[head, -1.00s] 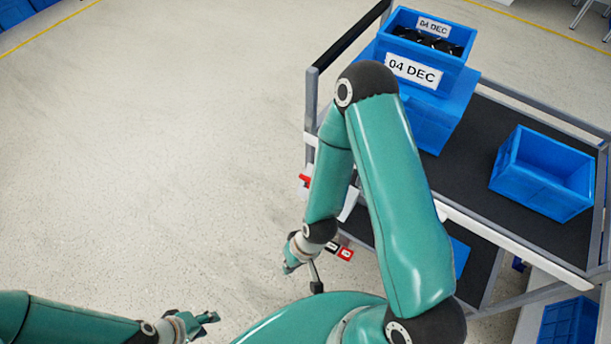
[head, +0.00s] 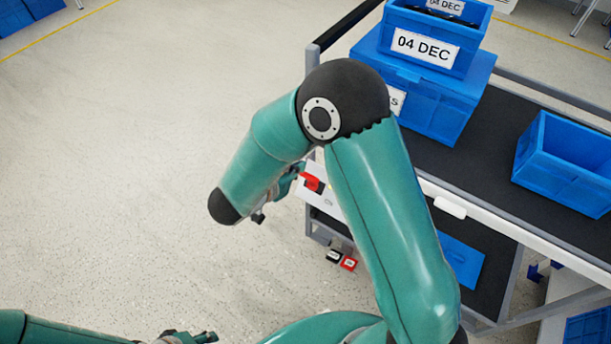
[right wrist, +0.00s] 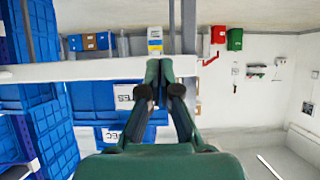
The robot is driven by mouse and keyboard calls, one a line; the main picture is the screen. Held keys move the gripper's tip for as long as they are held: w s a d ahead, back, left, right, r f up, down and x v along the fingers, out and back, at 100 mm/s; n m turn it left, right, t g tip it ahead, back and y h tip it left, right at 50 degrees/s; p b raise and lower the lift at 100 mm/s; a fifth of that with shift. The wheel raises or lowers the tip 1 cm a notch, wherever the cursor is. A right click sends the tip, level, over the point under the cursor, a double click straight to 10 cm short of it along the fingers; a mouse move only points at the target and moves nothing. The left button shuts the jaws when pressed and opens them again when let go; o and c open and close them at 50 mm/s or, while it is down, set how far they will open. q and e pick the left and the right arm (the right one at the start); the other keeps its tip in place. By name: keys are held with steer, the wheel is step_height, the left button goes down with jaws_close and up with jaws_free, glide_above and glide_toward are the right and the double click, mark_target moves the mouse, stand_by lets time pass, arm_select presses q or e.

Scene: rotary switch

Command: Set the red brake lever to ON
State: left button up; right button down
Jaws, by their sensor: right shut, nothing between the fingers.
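The red brake lever (head: 312,182) sits on a white panel (head: 325,203) at the near left corner of the cart in the head view. Its exact setting is too small to read. My right gripper (head: 287,183) is just left of the lever, partly hidden behind my own forearm. Whether it touches the lever cannot be told. In the right wrist view my right gripper (right wrist: 159,66) is shut with nothing between its fingers. My left gripper (head: 198,338) is at the bottom edge, partly cut off, and its opening is unclear.
The cart's dark top deck (head: 480,160) carries stacked blue crates (head: 430,95) and an open blue crate (head: 565,160). Small black and red blocks (head: 348,264) with white marks are low below the panel. The floor (head: 130,150) on the left is clear.

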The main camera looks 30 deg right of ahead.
mark_target(309, 175)
steer(key=shift+d, duration=0.1)
steer(key=w+d+f, duration=0.1)
steer(key=d+f, duration=0.2)
steer(key=f, duration=0.1)
steer(key=w+d+f+b, duration=0.1)
steer(key=d+f, duration=0.1)
steer(key=f, duration=0.1)
steer(key=shift+w+d, duration=0.3)
steer(key=shift+d, duration=0.05)
steer(key=shift+s+a+f, duration=0.2)
steer(key=shift+a+f, duration=0.1)
steer(key=shift+f, duration=0.05)
